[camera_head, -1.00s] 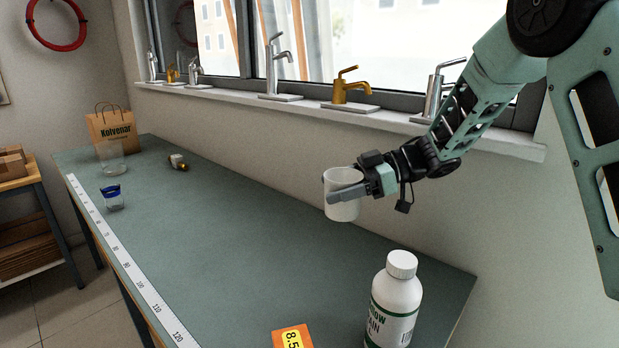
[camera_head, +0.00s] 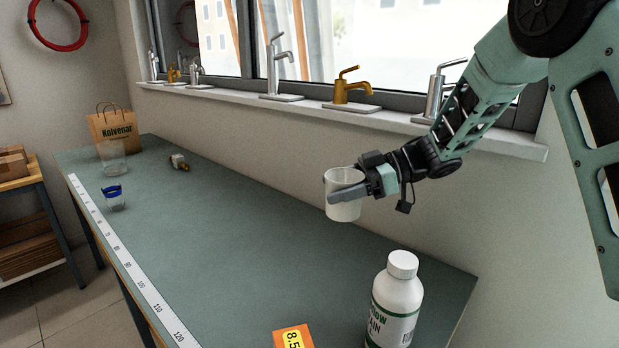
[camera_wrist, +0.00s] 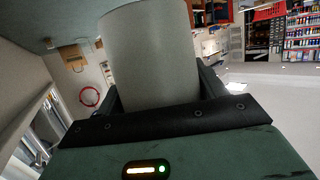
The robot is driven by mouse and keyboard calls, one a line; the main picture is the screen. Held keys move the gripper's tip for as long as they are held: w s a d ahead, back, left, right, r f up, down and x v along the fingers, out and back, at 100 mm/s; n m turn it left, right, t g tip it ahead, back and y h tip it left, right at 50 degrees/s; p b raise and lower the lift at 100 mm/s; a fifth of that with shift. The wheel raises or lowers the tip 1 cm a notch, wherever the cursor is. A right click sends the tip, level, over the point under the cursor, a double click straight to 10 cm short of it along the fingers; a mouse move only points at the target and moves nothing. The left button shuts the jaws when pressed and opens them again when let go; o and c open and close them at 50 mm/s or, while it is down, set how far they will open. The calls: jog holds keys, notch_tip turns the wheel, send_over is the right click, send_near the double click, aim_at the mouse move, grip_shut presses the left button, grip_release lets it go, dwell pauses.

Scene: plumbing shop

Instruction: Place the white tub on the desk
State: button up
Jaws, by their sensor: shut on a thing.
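The white tub (camera_head: 344,208) is a small plain cylinder, upright in the head view, in front of the wall at the desk's back edge. My gripper (camera_head: 350,194) is shut on the tub, with a finger along its side. The tub also fills the middle of the wrist view (camera_wrist: 150,55), between the fingers. The desk (camera_head: 230,250) has a long grey-green top. The tub appears over its back part; whether its base touches the top I cannot tell for sure.
The desk's middle is clear.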

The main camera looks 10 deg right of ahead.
jog(key=shift+a, duration=0.1)
jog(key=shift+r+p, duration=0.3)
jog(key=shift+r, duration=0.05)
notch_tip(320, 180, up, 6)
jog(key=p, duration=0.4)
dwell(0.4)
